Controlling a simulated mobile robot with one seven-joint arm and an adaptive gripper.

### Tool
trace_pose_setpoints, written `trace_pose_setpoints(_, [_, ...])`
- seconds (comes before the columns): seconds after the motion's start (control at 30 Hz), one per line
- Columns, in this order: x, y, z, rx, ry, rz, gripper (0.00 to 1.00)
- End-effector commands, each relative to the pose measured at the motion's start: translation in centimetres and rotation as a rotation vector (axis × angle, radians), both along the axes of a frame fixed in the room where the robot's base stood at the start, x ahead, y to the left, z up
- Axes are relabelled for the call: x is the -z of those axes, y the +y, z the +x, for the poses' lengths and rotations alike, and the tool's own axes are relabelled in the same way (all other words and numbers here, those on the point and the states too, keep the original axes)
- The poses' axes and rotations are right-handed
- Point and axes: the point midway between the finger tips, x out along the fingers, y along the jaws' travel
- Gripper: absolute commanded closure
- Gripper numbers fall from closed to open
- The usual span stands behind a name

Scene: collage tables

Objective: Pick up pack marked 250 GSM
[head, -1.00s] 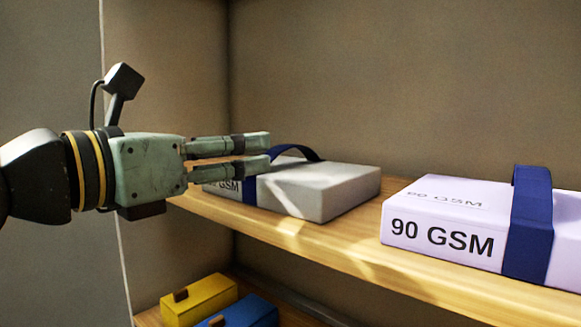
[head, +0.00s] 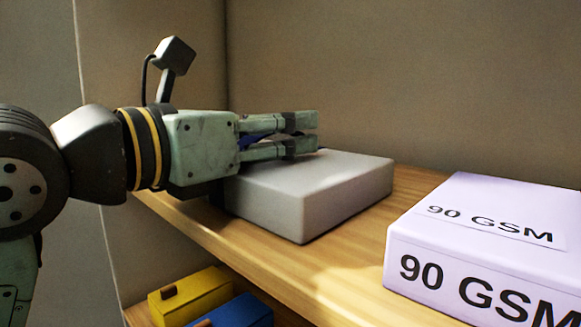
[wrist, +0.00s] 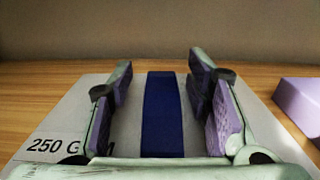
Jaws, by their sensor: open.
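The grey pack (head: 315,192) lies flat on the wooden shelf. In the wrist view its top (wrist: 62,122) carries the print "250 G", with the rest of the marking covered by a finger. A dark blue strap (wrist: 162,115) rises over the pack and runs between my fingers. My gripper (head: 303,133) is open, its fingers level just over the pack's top in the head view. In the wrist view (wrist: 160,80) one finger is on each side of the strap, with a gap on both sides. The pack's left end is hidden behind my gripper.
A lilac pack marked "90 GSM" (head: 460,245) sits to the right on the same shelf (head: 340,250), with a gap between. The back wall (head: 400,80) is close behind. A yellow box (head: 190,296) and a blue box (head: 240,312) are on the level below.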

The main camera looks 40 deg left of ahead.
Motion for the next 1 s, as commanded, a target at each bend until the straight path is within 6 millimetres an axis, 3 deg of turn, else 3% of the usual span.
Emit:
trace_pose_setpoints(0.17, [-0.02, -0.01, -0.03, -0.001, -0.001, 0.001, 0.56])
trace_pose_setpoints(0.83, [-0.01, -0.01, -0.01, 0.000, 0.000, 0.001, 1.00])
trace_pose_setpoints(1.0, [-0.01, -0.01, 0.00, 0.000, 0.000, 0.001, 1.00])
